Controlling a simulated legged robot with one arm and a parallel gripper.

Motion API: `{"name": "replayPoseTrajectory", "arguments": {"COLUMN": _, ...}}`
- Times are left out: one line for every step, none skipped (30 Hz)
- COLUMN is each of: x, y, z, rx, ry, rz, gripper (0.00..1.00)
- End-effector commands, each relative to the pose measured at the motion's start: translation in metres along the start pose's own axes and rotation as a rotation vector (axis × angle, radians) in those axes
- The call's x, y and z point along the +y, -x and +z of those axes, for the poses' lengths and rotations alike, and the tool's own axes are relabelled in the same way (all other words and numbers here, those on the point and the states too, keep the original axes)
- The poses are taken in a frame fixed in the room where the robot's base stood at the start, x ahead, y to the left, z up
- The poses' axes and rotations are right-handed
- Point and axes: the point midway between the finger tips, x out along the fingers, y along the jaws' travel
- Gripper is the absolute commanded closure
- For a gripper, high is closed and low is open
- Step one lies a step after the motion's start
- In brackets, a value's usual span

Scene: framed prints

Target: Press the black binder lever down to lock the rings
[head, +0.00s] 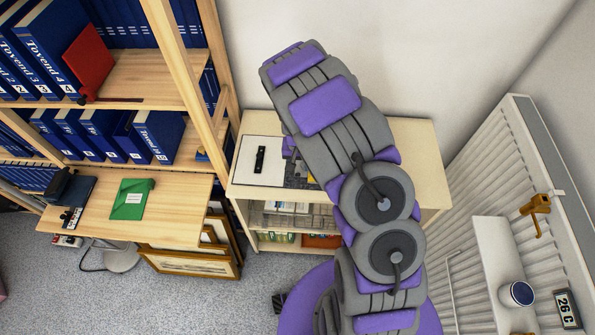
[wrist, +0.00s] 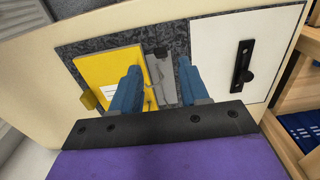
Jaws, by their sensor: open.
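An open binder with dark speckled inner covers (wrist: 90,48) lies on a pale cabinet top. A grey metal ring mechanism (wrist: 163,82) with thin rings shows between my fingers in the wrist view. A small dark piece (wrist: 160,51) is at its far end; I cannot tell whether it is the black lever. My gripper (wrist: 158,68) is open and empty, its two blue fingers either side of the mechanism; contact cannot be told. A yellow block or pad (wrist: 108,80) lies left of the fingers. In the head view my arm hides most of the binder (head: 297,175).
A white panel (wrist: 217,60) with a long black handle-like piece (wrist: 242,66) lies right of the binder. The cabinet (head: 410,160) stands against the wall, a wooden shelf of blue binders (head: 65,55) to its left and a radiator (head: 500,160) to its right.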

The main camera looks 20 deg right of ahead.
Motion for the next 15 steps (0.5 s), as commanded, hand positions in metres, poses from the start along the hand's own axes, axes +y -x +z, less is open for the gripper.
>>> {"name": "replayPoseTrajectory", "arguments": {"x": 0.0, "y": -0.011, "z": 0.002, "rx": -0.005, "ry": 0.001, "rz": 0.001, "gripper": 0.55}}
{"name": "replayPoseTrajectory", "arguments": {"x": -0.001, "y": -0.016, "z": 0.002, "rx": -0.006, "ry": 0.002, "rz": 0.002, "gripper": 0.55}}
{"name": "replayPoseTrajectory", "arguments": {"x": -0.001, "y": -0.022, "z": 0.003, "rx": -0.007, "ry": 0.002, "rz": 0.003, "gripper": 0.55}}
{"name": "replayPoseTrajectory", "arguments": {"x": -0.002, "y": -0.026, "z": 0.003, "rx": -0.006, "ry": 0.002, "rz": 0.003, "gripper": 0.55}}
{"name": "replayPoseTrajectory", "arguments": {"x": -0.002, "y": -0.029, "z": 0.002, "rx": -0.004, "ry": 0.002, "rz": 0.003, "gripper": 0.55}}
{"name": "replayPoseTrajectory", "arguments": {"x": -0.003, "y": -0.033, "z": 0.002, "rx": -0.003, "ry": 0.001, "rz": 0.003, "gripper": 0.55}}
{"name": "replayPoseTrajectory", "arguments": {"x": -0.003, "y": -0.036, "z": 0.002, "rx": -0.001, "ry": 0.001, "rz": 0.003, "gripper": 0.55}}
{"name": "replayPoseTrajectory", "arguments": {"x": -0.003, "y": -0.038, "z": 0.001, "rx": 0.0, "ry": 0.001, "rz": 0.003, "gripper": 0.55}}
{"name": "replayPoseTrajectory", "arguments": {"x": -0.003, "y": -0.041, "z": 0.001, "rx": 0.001, "ry": 0.002, "rz": 0.003, "gripper": 0.55}}
{"name": "replayPoseTrajectory", "arguments": {"x": -0.003, "y": -0.042, "z": 0.001, "rx": 0.001, "ry": 0.002, "rz": 0.004, "gripper": 0.55}}
{"name": "replayPoseTrajectory", "arguments": {"x": -0.003, "y": -0.043, "z": 0.001, "rx": 0.001, "ry": 0.002, "rz": 0.004, "gripper": 0.55}}
{"name": "replayPoseTrajectory", "arguments": {"x": -0.003, "y": -0.045, "z": 0.001, "rx": 0.002, "ry": 0.002, "rz": 0.003, "gripper": 0.55}}
{"name": "replayPoseTrajectory", "arguments": {"x": -0.003, "y": -0.045, "z": 0.001, "rx": 0.001, "ry": 0.002, "rz": 0.003, "gripper": 0.55}}
{"name": "replayPoseTrajectory", "arguments": {"x": -0.002, "y": -0.046, "z": 0.001, "rx": 0.001, "ry": 0.002, "rz": 0.003, "gripper": 0.55}}
{"name": "replayPoseTrajectory", "arguments": {"x": -0.002, "y": -0.046, "z": 0.001, "rx": 0.001, "ry": 0.002, "rz": 0.003, "gripper": 0.55}}
